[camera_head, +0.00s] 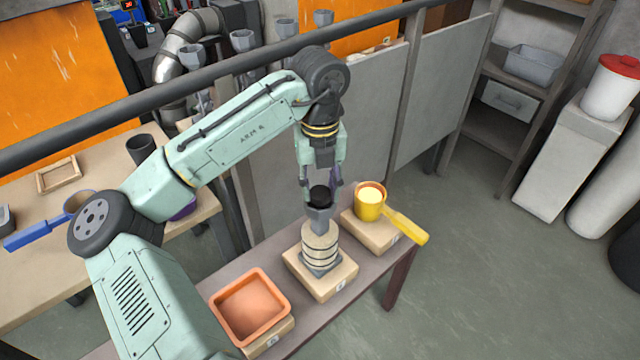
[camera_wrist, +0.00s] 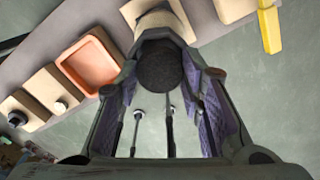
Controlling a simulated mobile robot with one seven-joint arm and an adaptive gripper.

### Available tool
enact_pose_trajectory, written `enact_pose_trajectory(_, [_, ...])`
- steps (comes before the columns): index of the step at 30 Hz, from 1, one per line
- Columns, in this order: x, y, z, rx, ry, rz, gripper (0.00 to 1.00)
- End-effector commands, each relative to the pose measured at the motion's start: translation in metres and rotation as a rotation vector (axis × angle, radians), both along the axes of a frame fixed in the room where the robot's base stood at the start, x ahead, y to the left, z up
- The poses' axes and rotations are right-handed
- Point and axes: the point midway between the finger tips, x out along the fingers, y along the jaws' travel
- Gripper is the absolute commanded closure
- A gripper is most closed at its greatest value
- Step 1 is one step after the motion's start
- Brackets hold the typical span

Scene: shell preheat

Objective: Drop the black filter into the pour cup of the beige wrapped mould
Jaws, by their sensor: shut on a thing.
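The black filter (camera_head: 320,193) is a small dark round piece held between the fingertips of my gripper (camera_head: 320,183). In the wrist view the filter (camera_wrist: 159,66) shows as a dark disc between the two purple-padded fingers. Directly below it is the grey pour cup (camera_head: 320,216) on top of the beige wrapped mould (camera_head: 321,245), which stands upright on a wooden block. The filter is at or just above the cup's mouth; I cannot tell whether they touch. In the wrist view the mould (camera_wrist: 168,14) shows partly behind the filter.
A yellow cup with a long handle (camera_head: 370,202) stands on a block to the right. An orange square tray (camera_head: 284,304) is at the front left. They share the narrow bench (camera_head: 370,268). Grey panels (camera_head: 355,115) stand close behind, and a dark rail crosses above.

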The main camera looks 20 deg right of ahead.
Motion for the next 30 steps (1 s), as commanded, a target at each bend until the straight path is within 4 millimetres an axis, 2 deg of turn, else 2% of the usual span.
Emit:
enact_pose_trajectory(6, [0.000, 0.000, 0.000, 0.000, 0.000, 0.000, 0.80])
enact_pose_trajectory(7, [0.000, 0.000, 0.000, 0.000, 0.000, 0.000, 0.63])
enact_pose_trajectory(17, [0.000, 0.000, 0.000, 0.000, 0.000, 0.000, 0.42])
enact_pose_trajectory(26, [0.000, 0.000, 0.001, 0.000, -0.001, 0.000, 0.42])
enact_pose_trajectory(30, [0.000, 0.000, 0.013, 0.000, -0.003, 0.000, 0.42])
